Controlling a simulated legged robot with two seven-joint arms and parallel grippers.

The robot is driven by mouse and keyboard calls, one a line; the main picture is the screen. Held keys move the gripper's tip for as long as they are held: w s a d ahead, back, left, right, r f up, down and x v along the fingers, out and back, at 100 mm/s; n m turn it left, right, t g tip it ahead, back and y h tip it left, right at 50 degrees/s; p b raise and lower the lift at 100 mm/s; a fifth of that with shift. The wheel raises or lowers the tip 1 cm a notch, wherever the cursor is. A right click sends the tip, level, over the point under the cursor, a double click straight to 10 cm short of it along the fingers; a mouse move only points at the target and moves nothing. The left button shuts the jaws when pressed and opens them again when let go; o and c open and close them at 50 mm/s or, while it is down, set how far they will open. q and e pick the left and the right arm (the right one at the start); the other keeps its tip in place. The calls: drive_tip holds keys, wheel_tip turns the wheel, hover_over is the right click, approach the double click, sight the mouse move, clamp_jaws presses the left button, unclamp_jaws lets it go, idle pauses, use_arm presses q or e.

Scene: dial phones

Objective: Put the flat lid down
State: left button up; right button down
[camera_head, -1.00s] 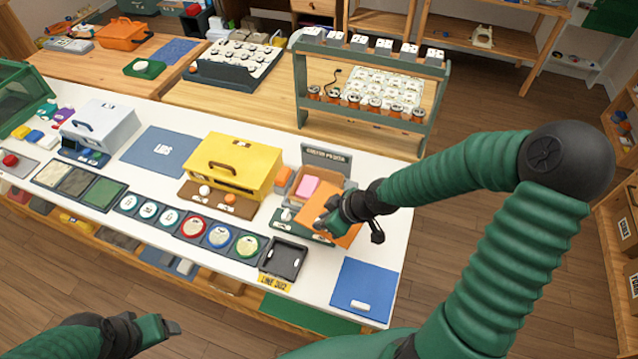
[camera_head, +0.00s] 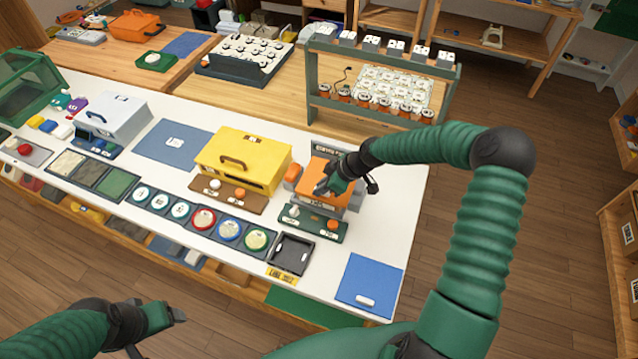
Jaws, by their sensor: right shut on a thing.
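The flat lid (camera_head: 337,196) is orange and thin. My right gripper (camera_head: 326,186) is shut on it and holds it at the open-topped grey box (camera_head: 343,210) beside the yellow box. The lid lies over the box's top and looks about level. I cannot tell whether it rests on the rim. The gripper hides part of the lid, and the inside of the box is covered. My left gripper (camera_head: 172,314) is low at the front left, away from the table; its jaw opening is unclear.
A yellow box (camera_head: 240,158) stands just left. A green panel (camera_head: 315,223) with knobs and a black tray (camera_head: 291,255) lie in front. A blue mat (camera_head: 369,283) lies at the right corner, and another blue mat (camera_head: 174,143) lies farther left. A grey-green rack (camera_head: 383,110) stands behind.

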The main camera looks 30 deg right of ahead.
sight(312, 183)
drive_tip(key=w, duration=0.3)
drive_tip(key=shift+d+f, duration=0.15)
drive_tip(key=shift+d, duration=0.1)
wheel_tip(312, 183, down, 3)
drive_tip(key=shift+w+d+f+p, duration=0.1)
drive_tip(key=shift+w+f+p, duration=0.1)
drive_tip(key=shift+p, duration=0.75)
drive_tip(key=shift+d+f, duration=0.1)
drive_tip(key=shift+f, duration=0.05)
drive_tip(key=shift+s+f+b, duration=0.1)
drive_tip(key=shift+f+b, duration=0.2)
drive_tip(key=shift+b, duration=0.15)
drive_tip(key=c, duration=1.4)
unclamp_jaws()
